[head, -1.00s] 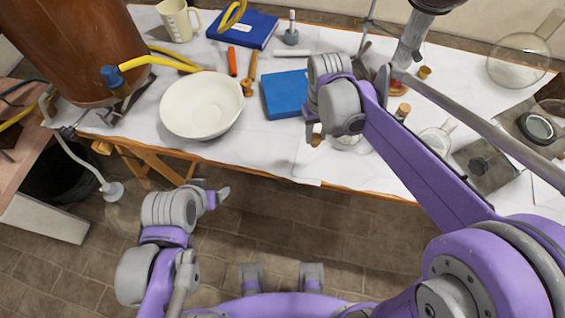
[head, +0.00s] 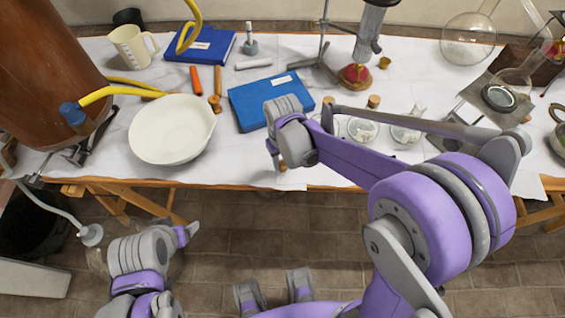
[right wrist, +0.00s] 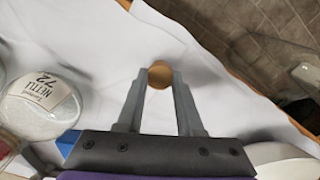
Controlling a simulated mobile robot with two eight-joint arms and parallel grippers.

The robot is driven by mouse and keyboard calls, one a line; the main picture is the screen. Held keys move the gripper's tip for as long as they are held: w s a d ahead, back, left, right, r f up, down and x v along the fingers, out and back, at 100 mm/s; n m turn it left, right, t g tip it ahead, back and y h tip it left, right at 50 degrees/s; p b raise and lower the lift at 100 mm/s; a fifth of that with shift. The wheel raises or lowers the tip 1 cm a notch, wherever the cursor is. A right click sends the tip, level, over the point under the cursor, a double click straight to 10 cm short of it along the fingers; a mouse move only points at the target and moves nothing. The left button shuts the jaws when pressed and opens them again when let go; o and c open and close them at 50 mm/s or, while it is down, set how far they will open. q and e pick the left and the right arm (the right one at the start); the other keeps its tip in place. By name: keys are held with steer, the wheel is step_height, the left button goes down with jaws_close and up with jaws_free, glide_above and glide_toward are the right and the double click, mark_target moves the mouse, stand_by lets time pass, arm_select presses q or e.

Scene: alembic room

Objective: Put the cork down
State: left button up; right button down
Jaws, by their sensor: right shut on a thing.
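A round brown cork (right wrist: 159,75) sits between the fingertips of my right gripper in the right wrist view, which is shut on it. White cloth shows around the cork, close to the table's front edge. In the head view my right gripper (head: 281,160) points down near the front edge of the white-covered table (head: 235,165), in front of the blue book. The gap between cork and cloth cannot be told. My left gripper (head: 187,233) is low, in front of the table, over the floor; its jaws are too small to read.
A white bowl (head: 172,128) stands left of my right gripper, and a blue book (head: 270,98) lies behind it. Glass vessels (head: 362,129) and another cork (head: 374,101) stand to the right. A labelled jar (right wrist: 42,103) shows in the right wrist view. Cloth between bowl and gripper is bare.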

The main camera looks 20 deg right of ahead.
mark_target(283, 164)
steer(key=shift+f, duration=0.55)
steer(key=shift+f, duration=0.1)
steer(key=c, duration=0.5)
jaws_free()
steer(key=shift+c, duration=0.2)
steer(key=shift+r, duration=0.55)
step_height(283, 164, up, 11)
steer(key=p, duration=0.1)
steer(key=s+d+f+m+t, duration=0.1)
steer(key=s+d+t, duration=0.1)
steer(key=s, duration=0.5)
steer(key=s+d+f+m+t, duration=0.1)
steer(key=s+d+t, duration=0.2)
steer(key=s, duration=0.4)
steer(key=shift+s+d+f, duration=0.25)
steer(key=shift+s+d, duration=0.15)
steer(key=shift+d, duration=0.45)
